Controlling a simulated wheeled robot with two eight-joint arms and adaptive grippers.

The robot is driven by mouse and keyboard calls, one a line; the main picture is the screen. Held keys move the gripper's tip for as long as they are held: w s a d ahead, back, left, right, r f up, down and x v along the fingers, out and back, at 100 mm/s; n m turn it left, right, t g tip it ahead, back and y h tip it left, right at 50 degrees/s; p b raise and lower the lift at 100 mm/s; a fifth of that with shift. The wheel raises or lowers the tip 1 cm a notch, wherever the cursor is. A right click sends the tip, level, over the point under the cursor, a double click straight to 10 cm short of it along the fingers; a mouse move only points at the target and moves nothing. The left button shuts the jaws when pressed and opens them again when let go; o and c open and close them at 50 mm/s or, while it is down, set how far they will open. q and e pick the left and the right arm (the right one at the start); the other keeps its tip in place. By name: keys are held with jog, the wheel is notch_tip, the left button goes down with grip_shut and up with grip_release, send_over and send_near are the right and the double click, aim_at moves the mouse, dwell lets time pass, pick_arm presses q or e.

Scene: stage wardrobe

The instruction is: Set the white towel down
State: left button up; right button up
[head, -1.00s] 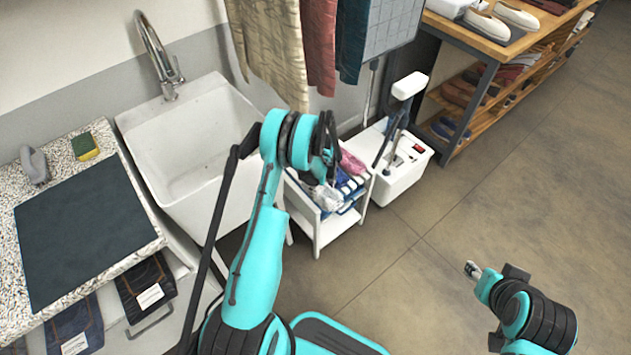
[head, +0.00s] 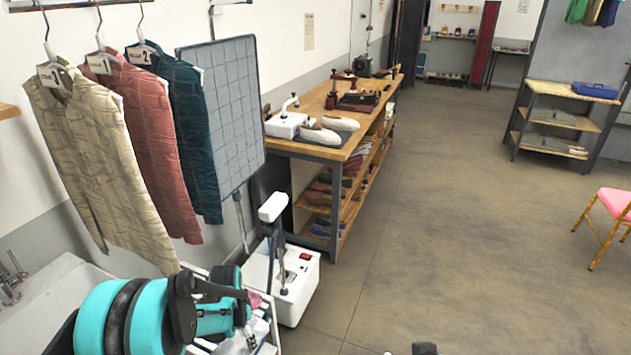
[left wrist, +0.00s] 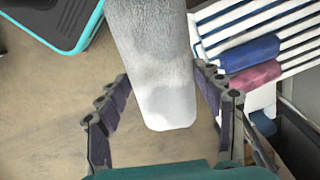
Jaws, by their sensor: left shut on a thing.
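The white towel (left wrist: 155,75) hangs between the two fingers of my left gripper (left wrist: 160,80) in the left wrist view, and the gripper is shut on it. The towel looks like a narrow greyish-white strip with a rounded end. In the head view my left arm comes in at the bottom left, and its gripper (head: 245,312) is over the white cart; its fingertips and the towel cannot be made out clearly there. Only a dark scrap of my right arm shows at the bottom edge of the head view, so its jaws cannot be read.
A white slatted cart (left wrist: 225,25) with blue and magenta rolled items is beside the towel. A white machine (head: 283,280) stands next to it. Jackets (head: 95,155) hang above the sink (head: 50,300). A workbench (head: 330,150) stands behind.

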pick_arm(q)
jog(key=s+d+r+n, duration=0.3)
jog(key=s+r+n, duration=0.2)
jog(key=n, duration=0.2)
jog(key=shift+d, duration=0.2)
jog(key=shift+s, duration=0.1)
